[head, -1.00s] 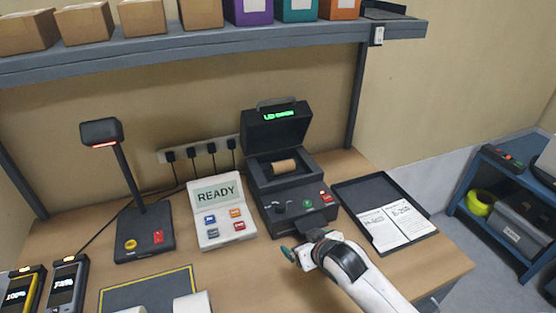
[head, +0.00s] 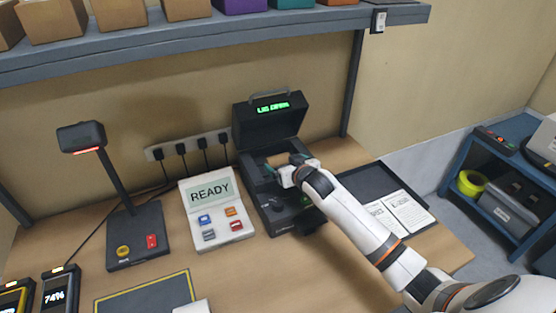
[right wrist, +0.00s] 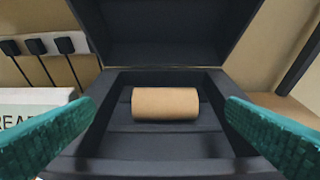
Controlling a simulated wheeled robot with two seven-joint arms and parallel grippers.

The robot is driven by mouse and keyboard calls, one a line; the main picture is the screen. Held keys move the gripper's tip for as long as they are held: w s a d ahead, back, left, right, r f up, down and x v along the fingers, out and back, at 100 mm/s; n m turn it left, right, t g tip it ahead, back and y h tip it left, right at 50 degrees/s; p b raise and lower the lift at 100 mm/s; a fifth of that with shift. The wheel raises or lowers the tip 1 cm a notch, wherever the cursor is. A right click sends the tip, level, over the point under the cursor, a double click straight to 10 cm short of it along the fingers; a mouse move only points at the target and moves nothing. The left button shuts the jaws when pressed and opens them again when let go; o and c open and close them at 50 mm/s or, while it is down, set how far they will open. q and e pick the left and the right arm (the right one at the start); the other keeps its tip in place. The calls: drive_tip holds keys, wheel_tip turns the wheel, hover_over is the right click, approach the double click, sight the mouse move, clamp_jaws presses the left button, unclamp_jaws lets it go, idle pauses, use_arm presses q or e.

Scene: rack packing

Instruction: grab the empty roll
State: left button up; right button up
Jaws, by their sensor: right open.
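The empty roll (right wrist: 165,104) is a bare brown cardboard tube lying crosswise in the open bay of the black label printer (head: 270,122). In the right wrist view it lies between and beyond my right gripper's teal fingers (right wrist: 158,130), touching neither. In the head view my right gripper (head: 284,169) is over the printer's bay and mostly hides the roll. The right gripper is open and empty. The printer's lid (right wrist: 165,30) is raised, with green text on it. My left gripper is not in view.
A white READY panel (head: 212,212) with coloured buttons stands left of the printer. A scanner stand (head: 137,240) is further left. A black tray with papers (head: 400,213) lies to the right. A shelf (head: 200,40) with boxes runs above.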

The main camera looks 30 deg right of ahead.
sight(279, 157)
drive_tip(key=shift+w, duration=0.15)
drive_tip(key=shift+w+d+p, duration=0.1)
drive_tip(key=shift+w+p, duration=0.15)
drive_tip(key=shift+p, duration=0.05)
drive_tip(key=shift+f+p+x, duration=0.2)
drive_tip(key=shift+p+x, duration=0.3)
drive_tip(key=shift+x, duration=1.65)
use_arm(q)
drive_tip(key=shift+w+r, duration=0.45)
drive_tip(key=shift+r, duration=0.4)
use_arm(e)
drive_tip(key=shift+s+d, duration=0.1)
drive_tip(key=shift+d, duration=0.1)
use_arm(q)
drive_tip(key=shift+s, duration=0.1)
use_arm(e)
drive_tip(key=c, duration=1)
